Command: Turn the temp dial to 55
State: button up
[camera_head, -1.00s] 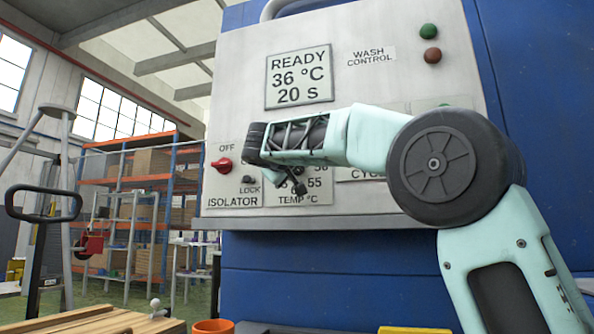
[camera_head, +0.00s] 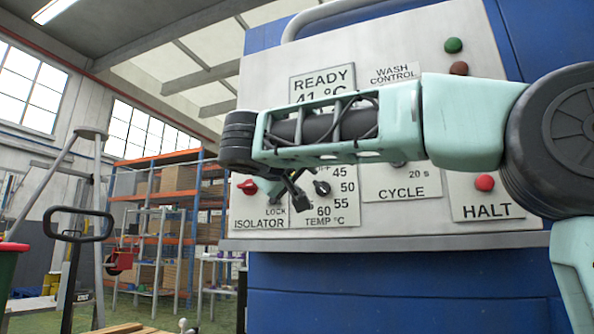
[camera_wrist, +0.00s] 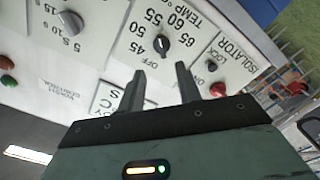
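The temp dial (camera_head: 322,187) is a small black knob on a white plate marked 45, 50, 55 and 60, with TEMP °C below. It also shows in the wrist view (camera_wrist: 162,43), just beyond my fingertips and roughly in line with the gap between them. Its exact pointer setting is too small to read surely. My gripper (camera_wrist: 160,72) is open and empty, its two dark fingers apart. In the head view my gripper (camera_head: 298,200) shows just left of the dial and hides part of the plate. The display (camera_head: 322,90) reads READY and 41 °C; its lower part is hidden by my arm.
The red isolator switch (camera_head: 247,187) and lock are left of the temp dial. The cycle dial (camera_wrist: 72,22) and red HALT button (camera_head: 484,183) are on its other side. A ledge (camera_head: 390,242) runs below the panel. Shelving (camera_head: 170,200) stands behind at left.

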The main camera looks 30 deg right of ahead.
jog(key=shift+v, duration=1.25)
jog(key=s+a+f+n+g+y+p, duration=0.2)
jog(key=a+f+n+y, duration=0.25)
jog(key=f, duration=0.75)
jog(key=s+a+f+n+g+y+p, duration=0.15)
jog(key=a+f+n+y, duration=0.3)
jog(key=f, duration=0.85)
jog(key=s+a+f+g+y+p, duration=0.2)
jog(key=s+a+f+g+y, duration=0.15)
jog(key=s+f, duration=0.75)
jog(key=s+a+f+g+y+p, duration=0.1)
jog(key=s+a+f+g+y, duration=0.2)
jog(key=s+f, duration=0.8)
notch_tip(320, 180, up, 40)
jog(key=s+g+p, duration=0.1)
jog(key=p, duration=3.7)
jog(key=shift+s+h, duration=0.35)
